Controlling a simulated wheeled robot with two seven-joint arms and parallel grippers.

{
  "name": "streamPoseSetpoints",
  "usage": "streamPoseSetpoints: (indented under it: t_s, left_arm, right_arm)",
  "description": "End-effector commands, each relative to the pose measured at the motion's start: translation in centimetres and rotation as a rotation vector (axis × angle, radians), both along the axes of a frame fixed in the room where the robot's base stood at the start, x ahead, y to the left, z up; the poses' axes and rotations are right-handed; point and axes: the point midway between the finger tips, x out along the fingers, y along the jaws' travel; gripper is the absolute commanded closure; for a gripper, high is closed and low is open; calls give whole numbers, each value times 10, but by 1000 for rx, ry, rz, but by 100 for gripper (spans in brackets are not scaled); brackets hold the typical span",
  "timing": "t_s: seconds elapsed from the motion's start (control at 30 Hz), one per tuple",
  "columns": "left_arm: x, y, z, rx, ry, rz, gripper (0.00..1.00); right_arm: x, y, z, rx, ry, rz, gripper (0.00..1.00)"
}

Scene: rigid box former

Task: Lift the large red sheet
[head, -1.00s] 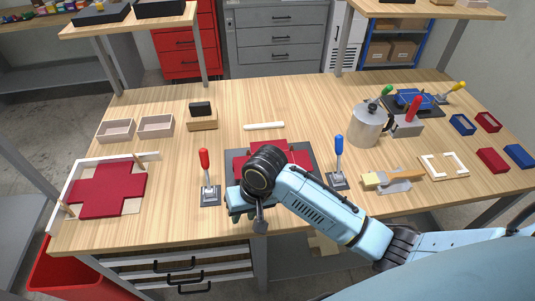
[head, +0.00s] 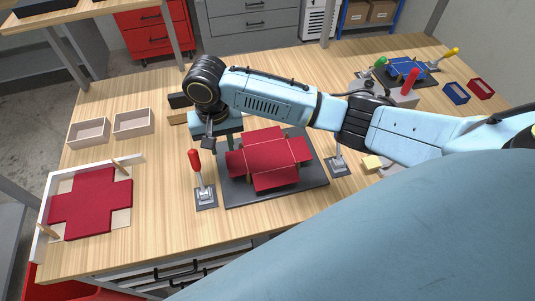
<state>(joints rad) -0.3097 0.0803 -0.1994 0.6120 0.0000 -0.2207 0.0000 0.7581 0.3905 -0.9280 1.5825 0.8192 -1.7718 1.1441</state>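A large red cross-shaped sheet (head: 90,203) lies flat at the left of the table, in a corner frame (head: 46,205) with white walls. Another red sheet (head: 268,158) with partly raised flaps sits on a dark base plate (head: 313,178) at the middle. My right gripper (head: 228,143) points down at the far left edge of that plate, close to the sheet's left flap. Its fingers are small and partly hidden, so I cannot tell whether they are open or touch the flap. My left gripper is not in view.
A red-handled clamp (head: 198,178) stands left of the plate. Another clamp's base (head: 338,166) stands right, its handle hidden by my arm. Two wooden trays (head: 134,123) lie at the back left. The table between the corner frame and red-handled clamp is clear.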

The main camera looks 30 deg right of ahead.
Motion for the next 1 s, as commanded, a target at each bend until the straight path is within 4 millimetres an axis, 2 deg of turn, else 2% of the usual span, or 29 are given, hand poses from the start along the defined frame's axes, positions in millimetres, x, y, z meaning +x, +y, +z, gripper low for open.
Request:
streamPoseSetpoints:
  t_s: [0.27, 0.53, 0.83, 1.0]
  left_arm:
    - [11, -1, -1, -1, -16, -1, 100]
    - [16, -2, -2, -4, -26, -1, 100]
    - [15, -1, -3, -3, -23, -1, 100]
    - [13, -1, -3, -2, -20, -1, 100]
  right_arm:
    - [0, -1, -24, -1, 1, 0, 72]
    - [2, -3, -61, -1, 1, 1, 72]
    - [2, -3, -66, 0, -1, 2, 72]
    - [2, -3, -66, 1, -1, 2, 93]
